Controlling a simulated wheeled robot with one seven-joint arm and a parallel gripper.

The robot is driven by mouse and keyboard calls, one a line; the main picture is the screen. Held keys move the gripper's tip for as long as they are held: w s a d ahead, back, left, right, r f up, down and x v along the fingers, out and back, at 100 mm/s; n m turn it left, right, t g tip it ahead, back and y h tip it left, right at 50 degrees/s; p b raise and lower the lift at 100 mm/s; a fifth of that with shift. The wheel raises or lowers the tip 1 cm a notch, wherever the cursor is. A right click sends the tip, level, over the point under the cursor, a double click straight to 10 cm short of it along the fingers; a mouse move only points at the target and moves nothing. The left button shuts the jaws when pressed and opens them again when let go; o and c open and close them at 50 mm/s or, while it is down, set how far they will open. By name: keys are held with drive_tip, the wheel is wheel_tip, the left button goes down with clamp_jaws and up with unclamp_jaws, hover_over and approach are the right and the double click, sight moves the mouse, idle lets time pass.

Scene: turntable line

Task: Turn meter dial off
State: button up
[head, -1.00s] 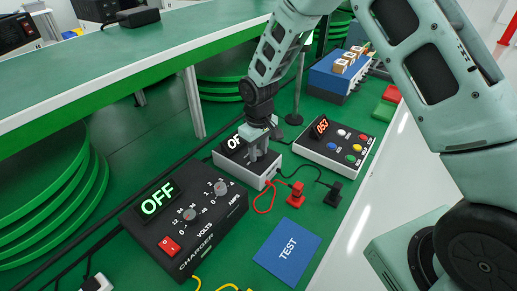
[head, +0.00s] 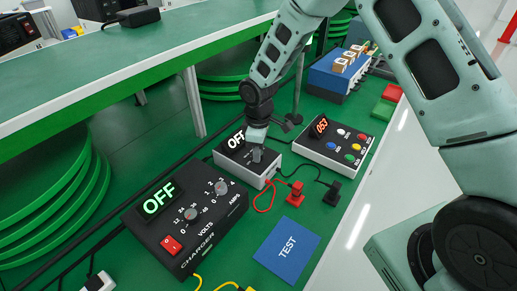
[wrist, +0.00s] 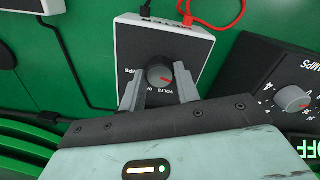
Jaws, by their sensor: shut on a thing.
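The meter (head: 262,181) is a white box with a black top on the green bench. Its lit display (head: 237,140) reads OFF. In the wrist view the meter (wrist: 203,58) fills the upper middle. Its round grey dial (wrist: 160,77) has a red mark and stands beside the words VOLTS and AMPS. My gripper (wrist: 160,88) is shut on the dial, with one grey finger on each side of it. In the head view my gripper (head: 257,155) is over the meter's top, and its fingers hide the dial.
A black charger (head: 185,225) with knobs, a red switch and an OFF display stands close on the left. A button box (head: 335,142) stands to the right.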

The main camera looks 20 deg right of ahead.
idle(0.3)
drive_tip(key=o, duration=1)
drive_tip(key=shift+c, duration=0.2)
drive_tip(key=shift+r, duration=0.1)
wheel_tip(320, 180, up, 17)
drive_tip(key=b, duration=0.1)
drive_tip(key=shift+r, duration=0.15)
drive_tip(key=s+a+r, duration=0.1)
drive_tip(key=s+a, duration=0.2)
drive_tip(key=s, duration=0.3)
drive_tip(key=s+a+r+m, duration=0.1)
drive_tip(key=s+a, duration=0.1)
drive_tip(key=s, duration=0.3)
drive_tip(key=s+a+r, duration=0.1)
drive_tip(key=s+a, duration=0.2)
drive_tip(key=s, duration=0.3)
drive_tip(key=s+d+f+m, duration=0.1)
drive_tip(key=s+m, duration=0.1)
drive_tip(key=s, duration=1.2)
drive_tip(key=shift+d+f+m+y, duration=0.25)
drive_tip(key=shift+d+m+y, duration=0.05)
drive_tip(key=shift+d+m, duration=0.1)
